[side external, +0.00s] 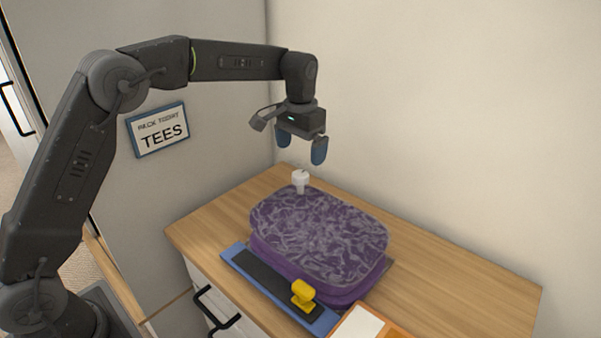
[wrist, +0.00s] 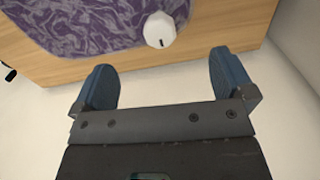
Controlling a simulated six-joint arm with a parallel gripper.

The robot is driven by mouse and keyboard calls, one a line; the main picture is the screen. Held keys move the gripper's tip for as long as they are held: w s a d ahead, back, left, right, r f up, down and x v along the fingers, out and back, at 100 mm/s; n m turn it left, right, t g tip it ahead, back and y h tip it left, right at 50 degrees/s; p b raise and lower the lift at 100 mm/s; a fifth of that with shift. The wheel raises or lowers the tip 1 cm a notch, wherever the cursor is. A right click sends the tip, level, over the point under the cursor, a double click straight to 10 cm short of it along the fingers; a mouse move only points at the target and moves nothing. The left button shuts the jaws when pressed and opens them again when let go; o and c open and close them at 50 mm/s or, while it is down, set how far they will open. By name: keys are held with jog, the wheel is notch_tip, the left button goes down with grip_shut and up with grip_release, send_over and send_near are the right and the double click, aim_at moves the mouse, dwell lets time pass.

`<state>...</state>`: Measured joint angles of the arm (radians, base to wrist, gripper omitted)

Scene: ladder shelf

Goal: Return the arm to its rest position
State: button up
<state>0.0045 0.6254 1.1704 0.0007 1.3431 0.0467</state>
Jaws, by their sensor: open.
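My gripper (side external: 302,149) has blue fingertips and hangs pointing down over the back of the wooden counter. In the wrist view my gripper (wrist: 168,83) shows its two fingers wide apart with nothing between them. A white knob-like piece (side external: 300,180) stands below it at the far edge of a purple marbled case (side external: 320,232). The gripper is above the white piece and apart from it. The white piece (wrist: 160,30) also shows in the wrist view, beyond the fingertips, with a dark mark on it.
A blue-edged dark strip (side external: 255,271) with a yellow handle-like piece (side external: 303,294) lies along the case's front. An orange-edged tray (side external: 388,331) is at the bottom. A sign reading "TEES" (side external: 158,130) hangs on the left panel. The counter (side external: 470,290) is clear at right; a wall rises behind.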

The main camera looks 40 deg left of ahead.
jog(key=shift+r, duration=0.3)
jog(key=s+r+t, duration=0.2)
jog(key=s+r, duration=0.3)
jog(key=s, duration=0.3)
jog(key=s+r+t, duration=0.1)
jog(key=s+r, duration=0.3)
jog(key=s, duration=0.5)
jog(key=s+f+t, duration=0.1)
jog(key=s+f, duration=0.1)
jog(key=s, duration=0.5)
jog(key=s+f+t, duration=0.1)
jog(key=s+f, duration=0.2)
jog(key=s, duration=0.5)
jog(key=shift+s+n+t, duration=0.3)
